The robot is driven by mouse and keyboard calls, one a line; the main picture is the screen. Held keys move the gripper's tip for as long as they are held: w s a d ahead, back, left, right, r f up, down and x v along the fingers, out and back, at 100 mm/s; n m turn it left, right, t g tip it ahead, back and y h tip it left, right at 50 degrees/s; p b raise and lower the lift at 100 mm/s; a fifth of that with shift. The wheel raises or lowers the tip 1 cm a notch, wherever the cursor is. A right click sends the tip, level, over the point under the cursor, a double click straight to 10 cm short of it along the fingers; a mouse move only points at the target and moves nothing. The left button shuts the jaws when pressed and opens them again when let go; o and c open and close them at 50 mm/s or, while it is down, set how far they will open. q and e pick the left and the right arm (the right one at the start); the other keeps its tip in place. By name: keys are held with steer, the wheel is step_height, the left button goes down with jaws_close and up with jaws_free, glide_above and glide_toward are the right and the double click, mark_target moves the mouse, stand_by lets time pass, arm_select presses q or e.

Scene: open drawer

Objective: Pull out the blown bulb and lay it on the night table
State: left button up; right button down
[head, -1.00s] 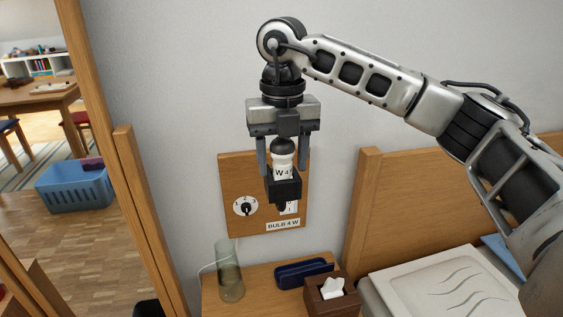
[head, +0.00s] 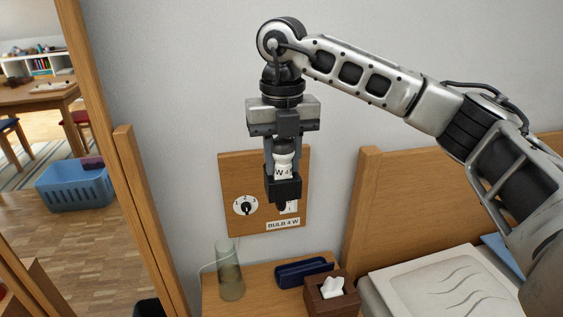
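The bulb (head: 283,168) is white with a "W 4" mark and a dark top. It stands upright in a black socket (head: 283,188) in front of a wooden wall panel (head: 234,175). My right gripper (head: 283,155) points straight down from above, its fingers closed in on the bulb's sides. The fingers cover part of the bulb. The night table (head: 258,280) is below the panel, with bare wood at its front left. My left gripper is not in view.
On the night table stand a greenish glass (head: 230,275), a dark blue case (head: 303,273) and a brown tissue box (head: 332,296). The panel has a dial (head: 245,205) and a "BULB 4 W" label (head: 283,224). A bed with a wooden headboard (head: 440,190) is at right.

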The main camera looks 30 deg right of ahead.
mark_target(283, 140)
steer(key=shift+r+p, duration=2.45)
steer(key=shift+r, duration=0.6)
